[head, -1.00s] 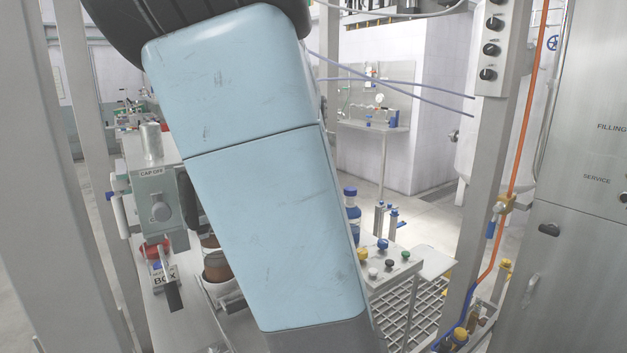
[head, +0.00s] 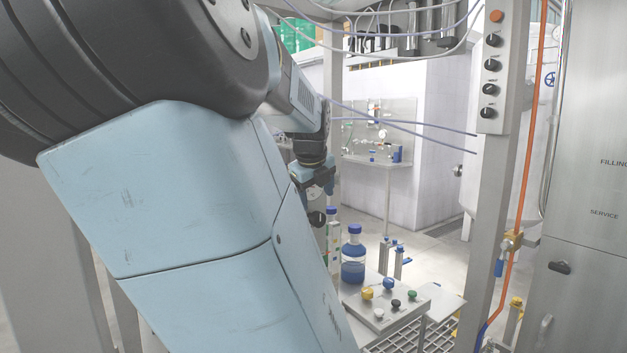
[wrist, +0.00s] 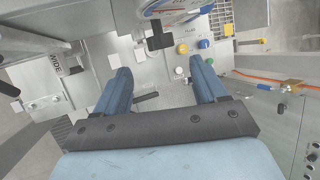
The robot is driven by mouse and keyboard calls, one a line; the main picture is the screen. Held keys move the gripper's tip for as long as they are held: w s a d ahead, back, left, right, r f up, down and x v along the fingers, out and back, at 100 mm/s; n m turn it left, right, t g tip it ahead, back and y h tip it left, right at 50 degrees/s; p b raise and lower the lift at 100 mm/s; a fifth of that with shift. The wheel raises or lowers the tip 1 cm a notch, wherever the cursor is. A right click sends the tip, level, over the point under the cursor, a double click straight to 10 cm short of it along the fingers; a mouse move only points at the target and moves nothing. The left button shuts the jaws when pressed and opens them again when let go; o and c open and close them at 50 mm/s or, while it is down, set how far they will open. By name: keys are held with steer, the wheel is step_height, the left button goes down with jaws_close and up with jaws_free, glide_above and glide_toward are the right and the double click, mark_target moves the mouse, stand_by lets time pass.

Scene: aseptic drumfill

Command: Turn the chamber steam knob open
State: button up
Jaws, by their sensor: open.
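My gripper (wrist: 158,78) is open in the wrist view, its two blue fingers apart with nothing held between them. In the head view its end hangs behind my large blue arm link, so the fingers are partly hidden. A control box on the right post carries several black knobs (head: 490,90) below an orange button (head: 496,16). A low panel (head: 379,318) carries yellow, blue, green, black and white knobs. I cannot read a label for the chamber steam knob on either. In the wrist view, coloured knobs (wrist: 182,47) lie beyond the fingers.
A blue-capped bottle (head: 353,257) stands behind the low panel. An orange hose (head: 530,120) runs down beside the right post. A steel cabinet (head: 595,270) stands at the right. Thin hoses cross the middle of the head view.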

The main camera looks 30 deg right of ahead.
steer(key=shift+v, duration=2.5)
